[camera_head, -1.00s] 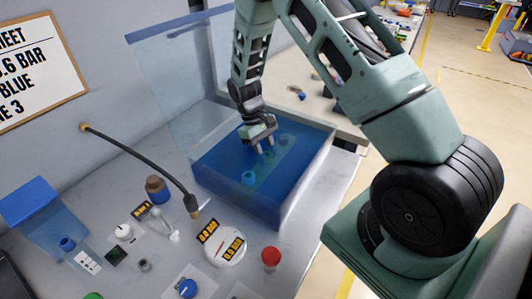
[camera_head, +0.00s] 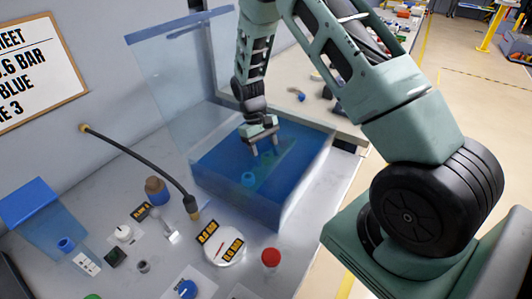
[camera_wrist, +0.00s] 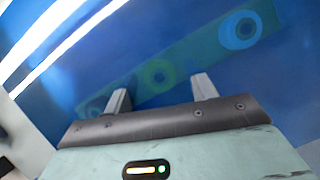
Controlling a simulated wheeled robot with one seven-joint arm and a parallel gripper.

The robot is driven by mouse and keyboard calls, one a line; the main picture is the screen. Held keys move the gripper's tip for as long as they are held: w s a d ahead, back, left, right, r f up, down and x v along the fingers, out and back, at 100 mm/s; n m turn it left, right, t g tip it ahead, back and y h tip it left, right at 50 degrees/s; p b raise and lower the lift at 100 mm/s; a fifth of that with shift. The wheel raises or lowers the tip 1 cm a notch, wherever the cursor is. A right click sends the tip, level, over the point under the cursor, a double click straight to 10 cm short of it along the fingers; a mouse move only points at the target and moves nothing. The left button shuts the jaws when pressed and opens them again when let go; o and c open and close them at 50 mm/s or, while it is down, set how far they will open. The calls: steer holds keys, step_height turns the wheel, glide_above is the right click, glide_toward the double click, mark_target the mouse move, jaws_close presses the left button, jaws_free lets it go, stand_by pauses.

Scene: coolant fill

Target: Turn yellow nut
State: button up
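A yellow-green ring, which looks like the yellow nut (camera_wrist: 159,75), shows through blue see-through material in the wrist view. It sits on a greenish strip (camera_wrist: 195,55), with a blue ring (camera_wrist: 240,30) farther right and a dim round shape at the left end. In the head view the nut looks like a greenish round shape (camera_head: 268,157) inside the blue tank (camera_head: 240,204). My gripper (camera_head: 268,148) is over the tank with its fingers pointing down. Its fingers (camera_wrist: 161,92) are apart and empty, with the nut beyond the gap between them. I cannot tell the height gap.
A clear panel (camera_head: 170,85) stands at the tank's back left. A black hose (camera_head: 140,160) arches to its left. A red cap (camera_head: 271,257), a round gauge (camera_head: 224,250) and a blue knob (camera_head: 187,288) are on the bench in front.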

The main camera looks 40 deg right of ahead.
steer(key=b+v, duration=0.3)
steer(key=v, duration=1.4)
steer(key=shift+b, duration=0.3)
steer(key=shift+d+r, duration=0.1)
steer(key=s+a+r+n+t, duration=0.1)
steer(key=s+a+r+n, duration=0.1)
steer(key=s+a, duration=0.65)
steer(key=s+a+r+n+t, duration=0.15)
steer(key=s+a, duration=0.35)
steer(key=a, duration=0.6)
steer(key=s+a+f+n+t, duration=0.1)
steer(key=s+a+n, duration=0.1)
steer(key=s, duration=0.7)
steer(key=s+a+f+n+t, duration=0.1)
steer(key=s+a+n, duration=0.1)
steer(key=s, duration=0.7)
steer(key=shift+a+y, duration=0.4)
steer(key=shift+a, duration=0.05)
steer(key=shift+w, duration=0.1)
